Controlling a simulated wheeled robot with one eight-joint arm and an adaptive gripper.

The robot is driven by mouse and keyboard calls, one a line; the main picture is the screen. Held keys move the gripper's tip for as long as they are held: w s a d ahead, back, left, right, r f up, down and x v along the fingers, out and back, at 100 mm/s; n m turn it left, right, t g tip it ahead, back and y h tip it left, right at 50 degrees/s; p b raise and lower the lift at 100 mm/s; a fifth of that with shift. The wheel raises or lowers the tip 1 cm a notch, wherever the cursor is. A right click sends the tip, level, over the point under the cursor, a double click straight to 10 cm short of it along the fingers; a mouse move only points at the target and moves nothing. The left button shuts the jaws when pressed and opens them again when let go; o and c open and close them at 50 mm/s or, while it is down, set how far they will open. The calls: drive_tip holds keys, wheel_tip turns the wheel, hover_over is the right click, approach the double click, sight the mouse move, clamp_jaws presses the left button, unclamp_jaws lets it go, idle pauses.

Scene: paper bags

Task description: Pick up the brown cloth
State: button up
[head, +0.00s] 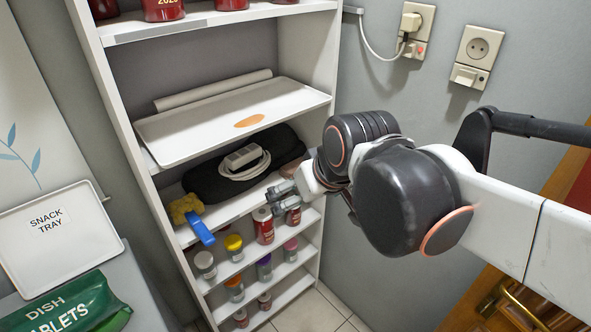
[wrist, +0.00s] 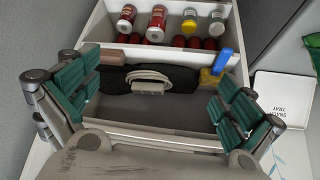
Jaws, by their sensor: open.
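A small brown item, which looks like the brown cloth (head: 281,189), lies at the front right of the middle shelf, partly hidden behind my gripper in the head view. In the wrist view the brown cloth (wrist: 113,57) is at the upper left, beside a black case (wrist: 190,79). My gripper (head: 284,197) is at the shelf's front edge, close to the cloth; contact cannot be told. In the wrist view my gripper (wrist: 157,98) has its green-padded fingers wide apart, with nothing held between them. The cloth is beyond the left finger.
The black case carries a white coiled cable with a plug (head: 243,156). A yellow sponge (head: 185,208) and a blue-handled brush (head: 201,229) lie to its left. A tray (head: 190,134) on the shelf above limits height. Several jars stand below.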

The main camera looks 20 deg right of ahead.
drive_tip(key=w+d+f+n, duration=0.1)
drive_tip(key=w+d, duration=0.2)
drive_tip(key=w, duration=0.5)
drive_tip(key=w+d+f+y, duration=0.15)
drive_tip(key=w+d, duration=0.25)
drive_tip(key=w, duration=0.4)
drive_tip(key=w+d+f+n, duration=0.1)
drive_tip(key=w+d+f, duration=0.15)
drive_tip(key=w, duration=0.55)
drive_tip(key=shift+n+g, duration=0.4)
drive_tip(key=w+d+f, duration=0.1)
drive_tip(key=w+f, duration=0.2)
drive_tip(key=f, duration=0.1)
drive_tip(key=w+d+f+b, duration=0.1)
drive_tip(key=w+d+f, duration=0.1)
drive_tip(key=w+f, duration=0.1)
drive_tip(key=w+d+f, duration=0.1)
drive_tip(key=w+f, duration=0.2)
drive_tip(key=f, duration=0.2)
drive_tip(key=shift+w+d+f+b, duration=0.15)
drive_tip(key=shift+d+f+b, duration=0.05)
drive_tip(key=shift+d+b, duration=0.1)
drive_tip(key=x, duration=0.1)
drive_tip(key=b+x, duration=0.1)
drive_tip(key=x, duration=0.1)
drive_tip(key=b+x, duration=0.1)
drive_tip(key=shift+a+f, duration=0.15)
drive_tip(key=shift+f, duration=0.2)
drive_tip(key=shift+w+f, duration=0.15)
drive_tip(key=shift+f, duration=0.2)
